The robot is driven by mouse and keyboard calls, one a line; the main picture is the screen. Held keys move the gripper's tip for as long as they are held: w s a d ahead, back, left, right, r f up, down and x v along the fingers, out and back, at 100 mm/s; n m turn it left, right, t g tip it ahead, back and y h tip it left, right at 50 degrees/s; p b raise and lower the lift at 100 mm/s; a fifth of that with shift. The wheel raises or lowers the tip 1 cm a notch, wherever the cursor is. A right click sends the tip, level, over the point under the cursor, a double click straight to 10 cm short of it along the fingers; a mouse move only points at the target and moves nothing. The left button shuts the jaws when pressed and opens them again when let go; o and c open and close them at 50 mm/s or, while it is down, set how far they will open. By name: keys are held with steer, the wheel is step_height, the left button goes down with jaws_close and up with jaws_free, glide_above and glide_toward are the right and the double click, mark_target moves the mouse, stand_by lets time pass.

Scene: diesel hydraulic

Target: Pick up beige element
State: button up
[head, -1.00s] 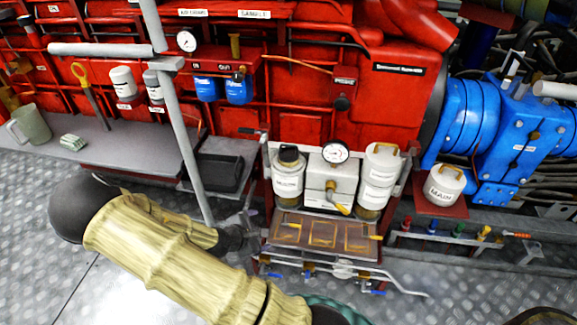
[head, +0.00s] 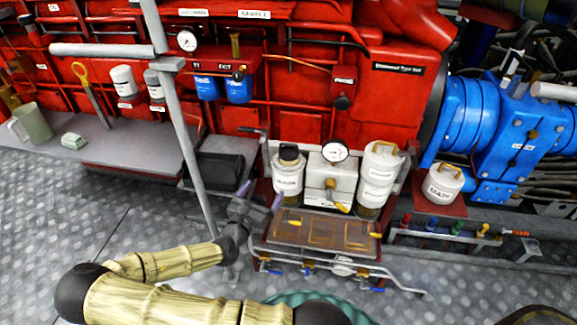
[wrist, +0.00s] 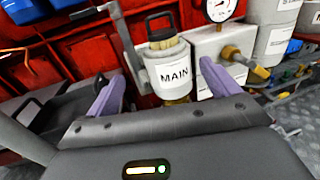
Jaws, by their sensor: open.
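No single object is marked as the beige element; several off-white canisters could fit. One with a black-handled cap (head: 288,170) stands on the left of the rack; in the wrist view this canister (wrist: 172,70) reads MAIN. A taller canister with a tan handle (head: 379,175) stands right of the gauge box, and shows partly in the wrist view (wrist: 272,42). Another canister (head: 444,184) sits on a red pedestal. My gripper (head: 261,194) is open and empty, just left of and in front of the black-capped canister. In the wrist view my gripper's purple fingers (wrist: 160,76) are spread with that canister beyond them.
A white box with a gauge (head: 332,178) and a brass valve adjoins the canisters. A brown tray (head: 322,232) and pipes lie below. A grey post (head: 180,120) stands left of the gripper. A black bin (head: 217,171) is behind it. The metal floor is open in front.

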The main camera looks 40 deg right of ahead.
mark_target(285, 162)
steer(key=x, duration=1.1)
steer(key=shift+d, duration=0.3)
steer(key=shift+d, duration=0.1)
steer(key=x, duration=0.4)
steer(key=shift+s+d, duration=0.15)
steer(key=shift+d, duration=0.05)
steer(key=shift+w+d, duration=0.25)
steer(key=shift+d, duration=0.15)
steer(key=c, duration=1.2)
steer(key=shift+o, duration=0.2)
